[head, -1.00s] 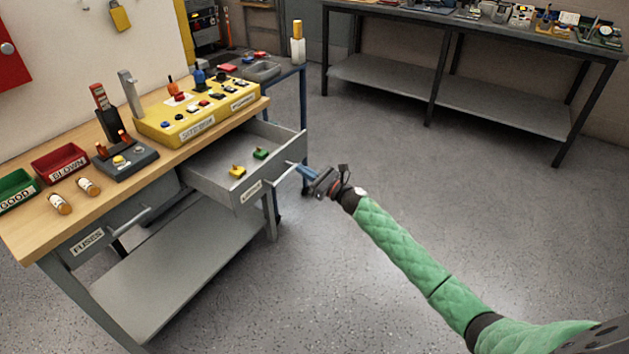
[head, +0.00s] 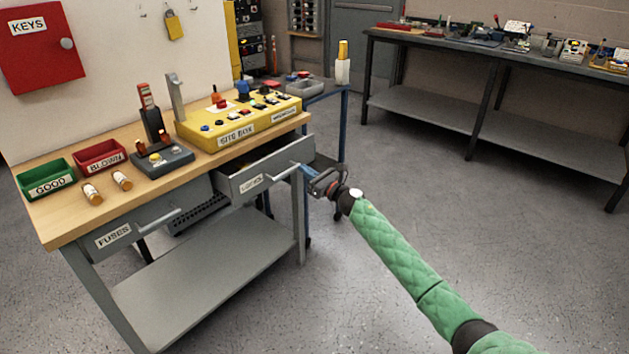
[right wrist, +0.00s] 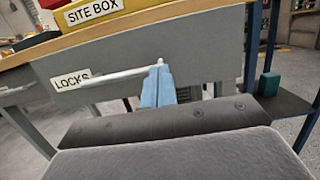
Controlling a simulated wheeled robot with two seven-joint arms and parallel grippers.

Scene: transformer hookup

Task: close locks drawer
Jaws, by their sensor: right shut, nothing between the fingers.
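The locks drawer (head: 265,172) is in the right half of the wooden workbench and stands a little way out. Its front, with a LOCKS label and a bar handle, also shows in the right wrist view (right wrist: 205,55). My right gripper (head: 308,171) is at the right end of the handle (head: 283,172). In the right wrist view its blue fingers (right wrist: 158,85) are together, at the handle bar near its right end; whether they touch it I cannot tell. The padlocks inside the drawer are hidden now. My left gripper is not in view.
On the bench are the yellow site box (head: 240,120), a grey switch unit (head: 162,160), a red bin (head: 100,155), a green bin (head: 46,178) and two fuses. The fuses drawer (head: 135,228) is to the left. A blue-framed cart (head: 345,120) stands close at right.

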